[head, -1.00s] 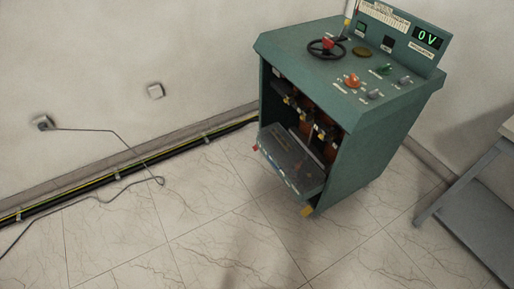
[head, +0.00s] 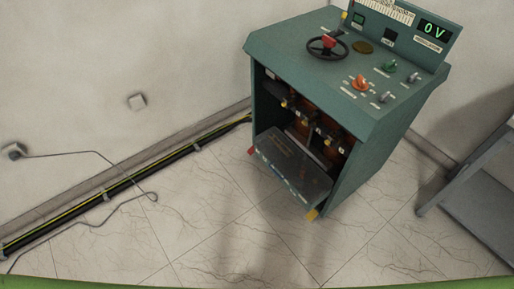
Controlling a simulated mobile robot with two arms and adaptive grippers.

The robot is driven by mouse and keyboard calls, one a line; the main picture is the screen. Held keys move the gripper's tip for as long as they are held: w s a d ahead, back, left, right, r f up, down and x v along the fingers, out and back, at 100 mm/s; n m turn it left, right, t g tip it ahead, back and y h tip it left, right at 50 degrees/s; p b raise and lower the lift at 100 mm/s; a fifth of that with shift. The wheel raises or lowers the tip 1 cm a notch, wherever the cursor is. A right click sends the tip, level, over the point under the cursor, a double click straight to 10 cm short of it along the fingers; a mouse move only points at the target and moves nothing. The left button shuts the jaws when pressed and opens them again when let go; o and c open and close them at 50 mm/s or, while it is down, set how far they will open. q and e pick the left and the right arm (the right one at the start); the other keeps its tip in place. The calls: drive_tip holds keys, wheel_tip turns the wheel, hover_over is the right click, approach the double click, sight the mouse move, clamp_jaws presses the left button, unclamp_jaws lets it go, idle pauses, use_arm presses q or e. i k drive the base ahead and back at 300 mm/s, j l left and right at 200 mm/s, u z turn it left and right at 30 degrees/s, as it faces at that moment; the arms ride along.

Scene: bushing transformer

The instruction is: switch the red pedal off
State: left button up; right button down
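The green transformer cabinet (head: 355,120) stands against the wall, right of centre in the head view. A small red piece (head: 251,151) sticks out low at its front left corner; it may be the red pedal, but it is too small to tell its state. A similar yellow piece (head: 312,214) is at the front right corner. Between them a dark front panel (head: 292,167) slopes outward below the open front. On top are a black handwheel (head: 328,47) with a red centre and an orange-red knob (head: 360,83). Neither of my grippers is in view.
The display (head: 432,31) reads 0 V. Black and yellow cables (head: 125,184) run along the wall base, and a loose thin cord (head: 98,153) lies left. A grey table (head: 470,165) stands at right. The tiled floor before the cabinet is clear.

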sight(250, 152)
drive_tip(key=i+j+z, duration=0.25)
drive_tip(key=i+j, duration=0.2)
drive_tip(key=j, duration=0.2)
drive_tip(key=i+j+z, duration=0.1)
drive_tip(key=j, duration=0.25)
drive_tip(key=i+j+z, duration=0.1)
drive_tip(key=i+j, duration=0.15)
drive_tip(key=i+j+z, duration=0.1)
drive_tip(key=j, duration=0.4)
drive_tip(key=i, duration=0.05)
